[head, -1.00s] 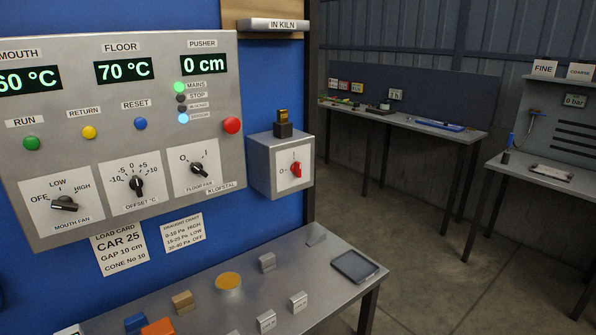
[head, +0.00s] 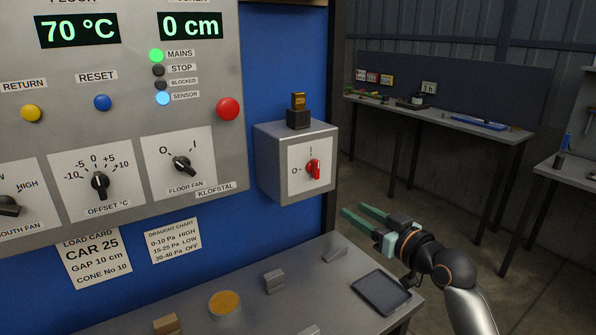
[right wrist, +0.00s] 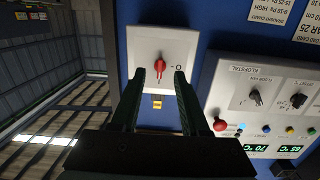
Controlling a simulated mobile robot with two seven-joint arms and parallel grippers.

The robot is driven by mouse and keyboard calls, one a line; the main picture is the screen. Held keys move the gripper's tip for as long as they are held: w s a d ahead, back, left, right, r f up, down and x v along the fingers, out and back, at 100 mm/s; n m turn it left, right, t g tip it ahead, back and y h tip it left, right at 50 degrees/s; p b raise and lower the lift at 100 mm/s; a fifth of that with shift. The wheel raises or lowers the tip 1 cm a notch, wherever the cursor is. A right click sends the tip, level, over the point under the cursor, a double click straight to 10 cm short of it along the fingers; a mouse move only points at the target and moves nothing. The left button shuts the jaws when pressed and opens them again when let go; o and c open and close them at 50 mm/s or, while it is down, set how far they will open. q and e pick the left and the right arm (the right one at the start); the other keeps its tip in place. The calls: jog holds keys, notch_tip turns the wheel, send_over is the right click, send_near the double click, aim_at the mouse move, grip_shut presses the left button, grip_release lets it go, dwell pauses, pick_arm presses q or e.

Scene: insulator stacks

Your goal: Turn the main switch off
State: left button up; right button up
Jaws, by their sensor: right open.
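The main switch is a red rotary handle (head: 313,169) on a white plate on the front of a grey box (head: 268,165). Its handle stands upright, towards the I mark at the top; the O mark is at its left. The green MAINS lamp (head: 156,55) is lit. My right gripper (head: 354,210) is open and empty, below and right of the switch in the head view, apart from it. In the right wrist view the red handle (right wrist: 160,66) appears between and beyond the open fingertips (right wrist: 161,76). My left gripper is not in view.
The grey control panel (head: 120,135) with knobs and a red button (head: 228,109) is left of the box. A padlock-like yellow and black piece (head: 298,112) sits on the box. Below is a metal bench with a dark tray (head: 381,292) and small blocks.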

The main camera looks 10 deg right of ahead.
aim_at(318, 169)
jog(key=shift+n+t+y, duration=0.3)
jog(key=shift+y, duration=0.1)
jog(key=w+a+r, duration=0.1)
jog(key=w, duration=0.3)
jog(key=w+a+r, duration=0.1)
jog(key=w+a, duration=0.1)
jog(key=w, duration=0.3)
jog(key=w+a+r+p, duration=0.1)
jog(key=w+r, duration=0.1)
jog(key=w, duration=0.2)
jog(key=shift+w+a+r, duration=0.1)
jog(key=shift+w+a, duration=0.05)
jog(key=shift+a, duration=0.25)
grip_shut()
